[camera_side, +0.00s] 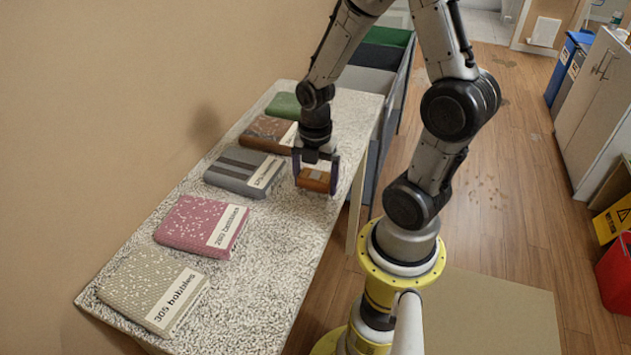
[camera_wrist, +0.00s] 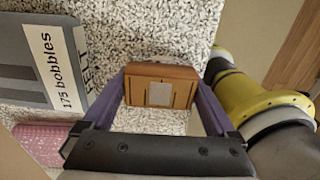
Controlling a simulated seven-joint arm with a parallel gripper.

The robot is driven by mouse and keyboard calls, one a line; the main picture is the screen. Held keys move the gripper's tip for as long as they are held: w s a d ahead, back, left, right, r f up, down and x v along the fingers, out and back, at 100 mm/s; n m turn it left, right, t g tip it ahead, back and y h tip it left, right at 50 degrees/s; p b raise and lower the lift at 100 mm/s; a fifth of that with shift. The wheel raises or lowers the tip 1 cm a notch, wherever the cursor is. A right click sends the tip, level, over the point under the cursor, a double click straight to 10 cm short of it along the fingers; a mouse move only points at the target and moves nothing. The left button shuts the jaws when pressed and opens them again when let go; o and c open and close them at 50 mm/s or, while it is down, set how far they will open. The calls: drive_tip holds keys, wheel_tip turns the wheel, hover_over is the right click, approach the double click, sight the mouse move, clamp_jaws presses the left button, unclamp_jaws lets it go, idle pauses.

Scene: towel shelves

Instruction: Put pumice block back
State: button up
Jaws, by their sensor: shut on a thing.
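The block between my fingers, taken to be the pumice block (camera_side: 313,180), is small and orange-brown with a pale grey patch on top. It also shows in the wrist view (camera_wrist: 161,85), with the grey patch facing the camera. My gripper (camera_side: 315,172) is shut on it, one purple finger on each side. My gripper (camera_wrist: 162,100) points down over the speckled table, right of the grey folded towel (camera_side: 245,171). I cannot tell whether the block touches the table top.
Folded towels with labels line the wall side of the speckled table (camera_side: 265,290): green (camera_side: 284,106), brown (camera_side: 268,134), pink (camera_side: 203,226) and beige (camera_side: 152,290). The grey towel's label reads "175 bobbles" in the wrist view (camera_wrist: 62,70). The table's front right is clear.

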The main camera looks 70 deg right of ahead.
drive_tip(key=shift+f, duration=0.2)
drive_tip(key=shift+f, duration=0.15)
drive_tip(key=o, duration=1.2)
drive_tip(key=shift+o, duration=0.2)
